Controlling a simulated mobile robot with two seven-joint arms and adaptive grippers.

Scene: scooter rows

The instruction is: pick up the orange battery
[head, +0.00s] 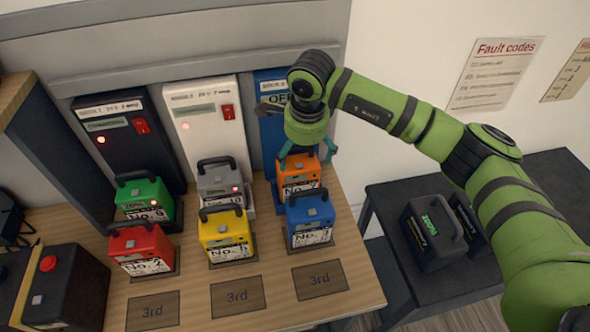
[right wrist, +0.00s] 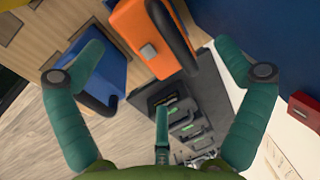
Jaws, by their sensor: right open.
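The orange battery (head: 298,175) stands upright in front of the blue charger, behind the blue battery (head: 310,219). It has a dark handle on top and a white label on its front. My right gripper (head: 308,156) is above it with its fingers spread, close to its top. In the right wrist view the orange battery (right wrist: 146,40) is at the top, beyond the open fingers of my right gripper (right wrist: 158,75); nothing is between the fingers. The gripper and wrist partly hide the handle in the head view. My left gripper is not in view.
Green (head: 145,199), grey (head: 221,182), red (head: 141,250) and yellow (head: 226,235) batteries stand nearby on the wooden bench (head: 195,280). Black (head: 125,140), white (head: 207,125) and blue (head: 270,135) chargers stand behind. A dark table (head: 400,185) with black batteries (head: 432,232) is at right.

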